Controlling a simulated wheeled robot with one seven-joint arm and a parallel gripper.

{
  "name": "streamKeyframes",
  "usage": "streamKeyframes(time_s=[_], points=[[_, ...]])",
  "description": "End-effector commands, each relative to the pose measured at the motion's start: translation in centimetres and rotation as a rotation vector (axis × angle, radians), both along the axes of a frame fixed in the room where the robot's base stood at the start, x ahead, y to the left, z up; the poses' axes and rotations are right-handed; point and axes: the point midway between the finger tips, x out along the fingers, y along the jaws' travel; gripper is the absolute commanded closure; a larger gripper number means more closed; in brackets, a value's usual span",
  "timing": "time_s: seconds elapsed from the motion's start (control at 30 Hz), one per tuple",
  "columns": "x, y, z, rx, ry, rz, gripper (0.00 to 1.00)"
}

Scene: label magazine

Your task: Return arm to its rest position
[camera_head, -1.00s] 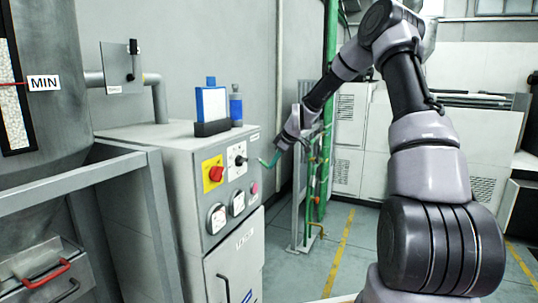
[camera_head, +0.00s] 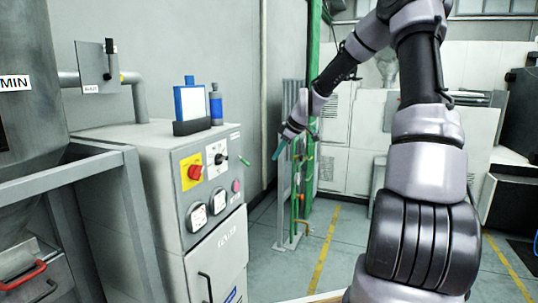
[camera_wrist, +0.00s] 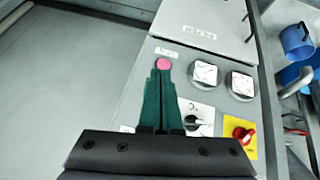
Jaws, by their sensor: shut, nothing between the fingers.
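My arm reaches from the right foreground up and over toward the back. My gripper (camera_head: 280,150) hangs to the right of the grey control cabinet (camera_head: 150,190), apart from its panel, in the head view. In the wrist view its two green fingers (camera_wrist: 160,98) lie together with nothing held. Beyond them the panel shows a black rotary knob (camera_wrist: 198,122), a red switch on a yellow plate (camera_wrist: 240,134) and a pink button (camera_wrist: 163,64). The black knob (camera_head: 219,158) also shows in the head view.
A blue-and-white box (camera_head: 189,102) and a blue bottle (camera_head: 216,104) stand on the cabinet. A grey frame (camera_head: 125,190) stands at left. A green post (camera_head: 314,60) and rack with pipes (camera_head: 297,190) stand behind my gripper. Open floor (camera_head: 340,235) lies right of the cabinet.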

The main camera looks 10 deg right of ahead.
Motion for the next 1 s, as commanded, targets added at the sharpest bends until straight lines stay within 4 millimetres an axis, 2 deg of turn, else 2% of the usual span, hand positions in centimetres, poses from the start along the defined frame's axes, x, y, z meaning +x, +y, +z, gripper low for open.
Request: streamKeyframes(time_s=[0.13,0.5,0.63,0.77,1.0], points=[[-0.5,-0.6,0.1,0.000,-0.001,-0.001,1.00],[-0.7,-0.6,0.2,0.000,0.001,-0.001,1.00],[-1.7,-0.3,0.9,-0.017,0.020,-0.028,1.00],[-4.6,0.1,3.0,-0.050,0.066,-0.125,1.00],[-12.5,0.2,8.9,-0.057,0.125,-0.440,1.00]])
